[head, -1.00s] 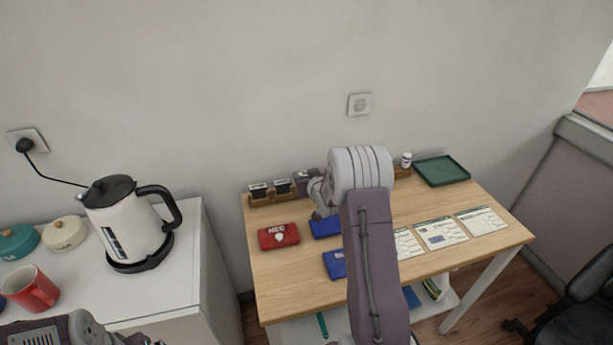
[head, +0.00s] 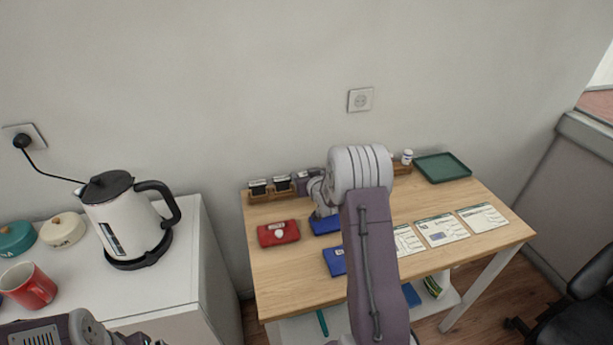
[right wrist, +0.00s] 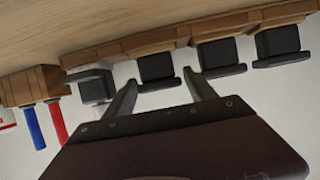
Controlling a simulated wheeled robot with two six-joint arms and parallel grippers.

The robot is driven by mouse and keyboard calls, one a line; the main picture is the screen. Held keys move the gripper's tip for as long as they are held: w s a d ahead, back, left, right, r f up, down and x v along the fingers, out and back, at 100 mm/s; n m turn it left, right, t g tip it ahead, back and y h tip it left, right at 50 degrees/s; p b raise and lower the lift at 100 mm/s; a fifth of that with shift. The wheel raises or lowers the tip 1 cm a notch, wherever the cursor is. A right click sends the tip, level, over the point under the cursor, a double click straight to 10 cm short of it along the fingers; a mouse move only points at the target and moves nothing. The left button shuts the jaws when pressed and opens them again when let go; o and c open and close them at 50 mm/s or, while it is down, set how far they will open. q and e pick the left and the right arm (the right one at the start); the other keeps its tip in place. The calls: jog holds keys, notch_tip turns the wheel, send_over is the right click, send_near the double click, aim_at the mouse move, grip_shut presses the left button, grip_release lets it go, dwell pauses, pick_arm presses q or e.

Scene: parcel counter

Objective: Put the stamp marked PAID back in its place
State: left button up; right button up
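A wooden rack (head: 270,198) stands at the back left of the desk. It holds black stamps, two of them clear in the head view (head: 258,187). The right wrist view shows several dark stamps in a row along the rack (right wrist: 250,18); I cannot read PAID on any. My right gripper (right wrist: 160,78) is open at the rack, its fingers on either side of one black stamp (right wrist: 157,66), with gaps showing. My right wrist hides its fingers and part of the rack in the head view. Of my left arm, only part shows at the bottom left; its fingers are not visible.
A red ink pad (head: 278,233) and blue pads (head: 335,262) lie before the rack. Paper forms (head: 441,230) and a green tray (head: 442,167) are to the right. A kettle (head: 125,220) stands on the left cabinet. Blue (right wrist: 33,126) and red pens sit beside the stamps.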

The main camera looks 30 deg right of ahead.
jog(key=shift+p+v, duration=0.45)
jog(key=shift+v, duration=2.2)
jog(key=o, duration=0.5)
jog(key=shift+o, duration=0.2)
jog(key=v, duration=0.9)
jog(key=shift+p, duration=0.3)
